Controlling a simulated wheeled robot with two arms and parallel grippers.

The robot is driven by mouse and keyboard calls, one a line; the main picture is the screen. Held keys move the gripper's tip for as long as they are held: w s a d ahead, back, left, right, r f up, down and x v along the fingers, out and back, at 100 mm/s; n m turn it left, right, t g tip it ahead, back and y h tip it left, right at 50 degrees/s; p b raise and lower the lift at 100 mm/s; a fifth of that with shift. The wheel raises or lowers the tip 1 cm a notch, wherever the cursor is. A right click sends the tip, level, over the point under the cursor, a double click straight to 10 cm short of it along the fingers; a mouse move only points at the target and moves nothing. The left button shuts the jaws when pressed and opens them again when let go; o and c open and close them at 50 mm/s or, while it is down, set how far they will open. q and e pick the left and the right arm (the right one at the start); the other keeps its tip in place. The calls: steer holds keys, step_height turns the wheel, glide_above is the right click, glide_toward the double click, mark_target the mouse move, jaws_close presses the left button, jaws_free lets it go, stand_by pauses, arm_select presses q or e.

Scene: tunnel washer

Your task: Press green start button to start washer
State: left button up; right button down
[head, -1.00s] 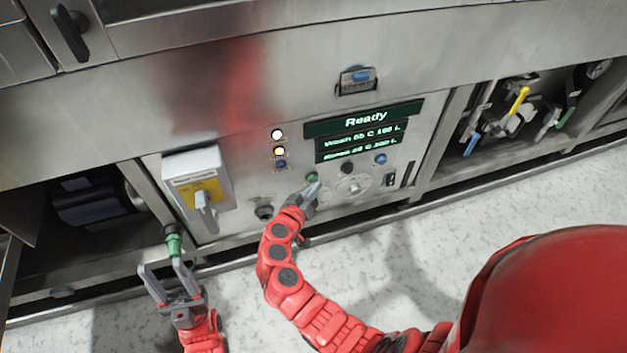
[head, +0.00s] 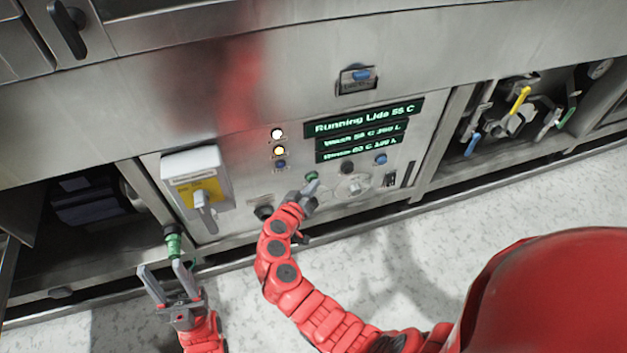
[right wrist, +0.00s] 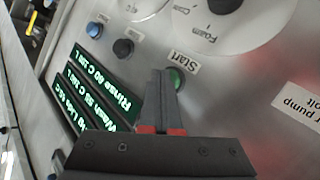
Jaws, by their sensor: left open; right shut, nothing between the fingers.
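The green start button (head: 311,176) is on the washer's steel control panel, just below the green displays. It also shows in the right wrist view (right wrist: 177,79) beside a "Start" label. My right gripper (head: 314,187) is shut and empty, its fingertips right by the button; in the right wrist view the fingertips (right wrist: 165,73) overlap the button's edge, and I cannot tell whether they touch it. The top display (head: 363,117) reads "Running" with a temperature of 55 C. My left gripper (head: 165,270) is open and empty near the floor, below a green hose fitting (head: 172,240).
A grey switch box with a yellow plate (head: 197,187) juts from the panel at left. An open bay with pipes and valves (head: 520,105) is at right. The floor in front is clear.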

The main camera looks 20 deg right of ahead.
steer(key=shift+s, duration=0.9)
steer(key=shift+s, duration=0.15)
steer(key=s, duration=0.4)
steer(key=shift+s+d+b, duration=0.1)
steer(key=shift+s+b, duration=0.25)
steer(key=shift+s, duration=0.05)
stand_by(0.5)
